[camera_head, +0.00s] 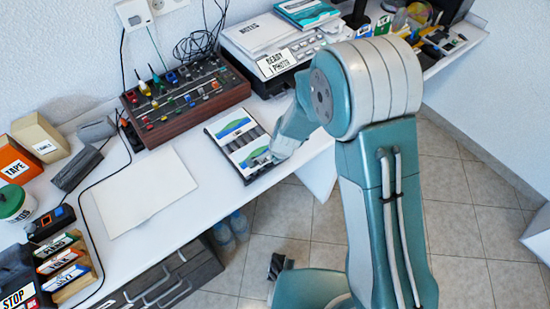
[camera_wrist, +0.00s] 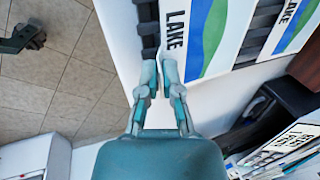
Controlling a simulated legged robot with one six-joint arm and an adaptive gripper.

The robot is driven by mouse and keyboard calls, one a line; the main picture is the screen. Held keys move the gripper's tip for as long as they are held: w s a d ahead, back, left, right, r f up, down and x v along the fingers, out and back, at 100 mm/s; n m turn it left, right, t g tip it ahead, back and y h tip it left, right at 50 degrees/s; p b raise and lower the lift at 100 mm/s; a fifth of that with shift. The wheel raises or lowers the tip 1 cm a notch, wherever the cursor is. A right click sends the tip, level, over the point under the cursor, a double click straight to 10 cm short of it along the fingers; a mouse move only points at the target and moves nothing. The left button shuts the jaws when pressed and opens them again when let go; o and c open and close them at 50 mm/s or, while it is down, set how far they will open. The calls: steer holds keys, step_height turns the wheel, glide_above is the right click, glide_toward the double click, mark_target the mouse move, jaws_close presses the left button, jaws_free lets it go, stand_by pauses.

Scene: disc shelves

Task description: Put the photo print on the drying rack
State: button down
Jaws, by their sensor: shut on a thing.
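The photo print (camera_head: 252,152) is a white-bordered sheet with a blue and green picture. It lies on or just over the near part of the dark slatted drying rack (camera_head: 241,139). In the wrist view the print (camera_wrist: 215,35) reads "LAKE", with dark rack slats (camera_wrist: 262,22) beside it. My gripper (camera_wrist: 160,78) is shut at the print's near edge; its fingertips overlap the white border. In the head view my gripper (camera_head: 272,158) is at the rack's right edge, partly hidden by my arm. I cannot tell whether the print rests fully on the slats.
A second print (camera_head: 232,127) lies on the rack's far part. A mixer (camera_head: 187,98) stands behind the rack, and a printer (camera_head: 290,50) stands behind right. A blank white sheet (camera_head: 143,191) lies on the left. The desk's front edge is close to the rack.

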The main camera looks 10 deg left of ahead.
steer(key=shift+a+f, duration=0.15)
steer(key=shift+f, duration=0.35)
steer(key=c, duration=0.8)
jaws_free()
steer(key=v, duration=1.2)
